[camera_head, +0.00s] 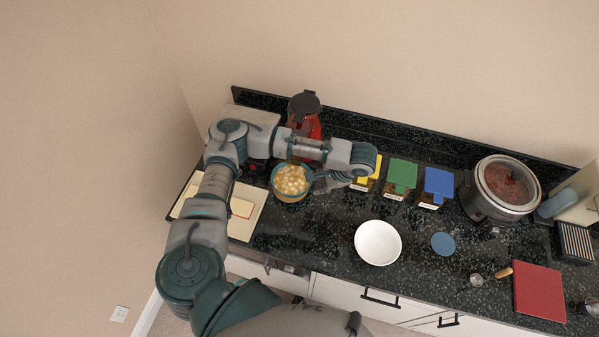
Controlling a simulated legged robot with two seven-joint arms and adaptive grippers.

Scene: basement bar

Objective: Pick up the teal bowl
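The teal bowl (278,193) stands on the dark speckled counter, left of the middle. It is filled with pale yellowish chunks (291,180). My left arm reaches in from the left and bends over the counter behind the bowl. My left gripper (316,182) points left at the bowl's right rim. Its fingers are small and dark here, and I cannot tell whether they touch the rim or how far apart they are. My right gripper does not show.
A red blender (305,125) with a black lid stands behind my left arm. Yellow, green (402,174) and blue (438,183) lidded containers stand to the right. A white bowl (378,243), blue disc (443,243), slow cooker (503,188) and red board (539,291) are farther right. A cutting board (243,228) lies left.

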